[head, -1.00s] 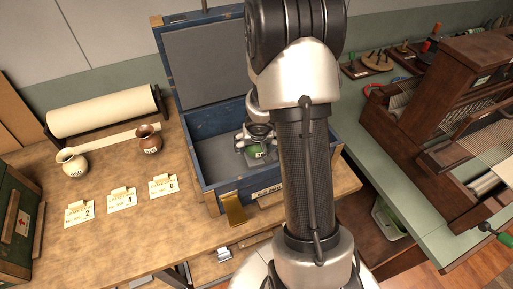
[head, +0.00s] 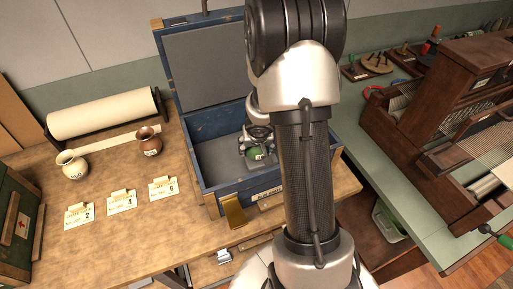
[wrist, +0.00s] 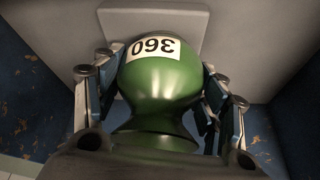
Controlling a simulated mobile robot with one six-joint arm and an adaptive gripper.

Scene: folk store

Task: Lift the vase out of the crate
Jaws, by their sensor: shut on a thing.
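A green vase (wrist: 160,85) with a white label reading 360 fills the middle of the wrist view, its neck toward the bottom of that view. My gripper (wrist: 160,92) is shut on it, one finger pressed to each side. In the head view my gripper (head: 257,143) and the green vase (head: 256,153) are inside the blue crate (head: 225,193), partly hidden by my arm. The crate has a grey lining and its lid (head: 203,68) stands open at the back. Whether the vase touches the crate floor cannot be told.
A cream vase (head: 72,165) and a brown vase (head: 149,141) stand on the wooden table left of the crate. Cards numbered 2 (head: 80,215), 4 (head: 122,203) and 6 (head: 163,190) stand in front. A paper roll (head: 103,112) lies behind; a loom (head: 440,110) is at right.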

